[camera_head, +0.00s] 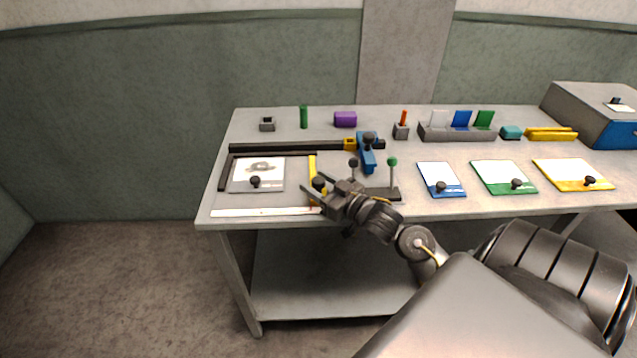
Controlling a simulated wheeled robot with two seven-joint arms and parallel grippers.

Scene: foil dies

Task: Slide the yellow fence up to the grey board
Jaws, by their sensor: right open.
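The yellow fence (312,168) is a narrow upright strip on the table, right of the grey board (243,186). A gap of bare table lies between the fence and the board's right edge. The grey board carries a white sheet with a dark picture and a black knob. My right gripper (311,186) is open at the near end of the fence, its fingers around a dark knob (319,183) there. I cannot tell whether the fingers touch the knob. The fence's near end is partly hidden by the gripper. My left gripper is not in view.
A black rail (290,147) with a blue arm (366,152) runs behind the board. A dark base with a green-topped lever (392,172) stands right of my gripper. Blue (441,180), green (503,177) and yellow (572,174) boards lie further right. A pale strip (265,212) lies along the front edge.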

